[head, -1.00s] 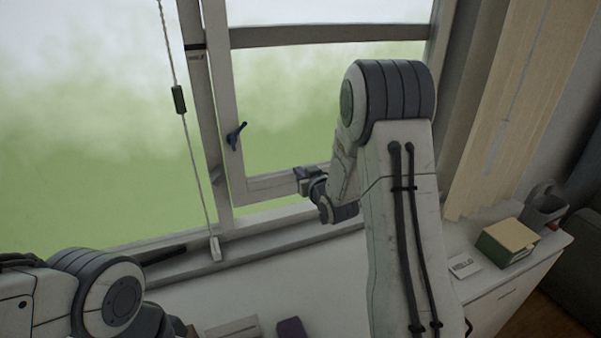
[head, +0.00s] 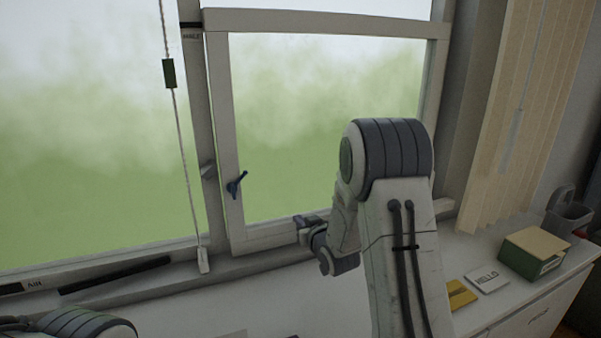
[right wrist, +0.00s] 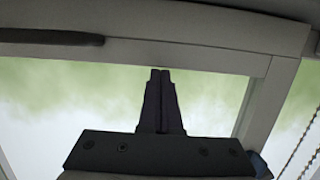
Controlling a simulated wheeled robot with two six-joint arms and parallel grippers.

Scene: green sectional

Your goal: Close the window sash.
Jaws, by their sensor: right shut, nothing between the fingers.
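My right gripper (head: 303,222) is at the lower rail, right of the handle; contact is unclear. In the right wrist view its fingers (right wrist: 160,72) are shut and empty in front of the rail (right wrist: 215,58). My left gripper is out of view; part of my left arm shows at bottom left.
A blind cord with a green toggle (head: 168,73) hangs left of the sash. Vertical blinds (head: 520,100) hang at right. On the cabinet at right are a green-and-tan box (head: 533,253), a HELLO card (head: 487,279), a yellow item (head: 459,294) and a grey container (head: 567,216).

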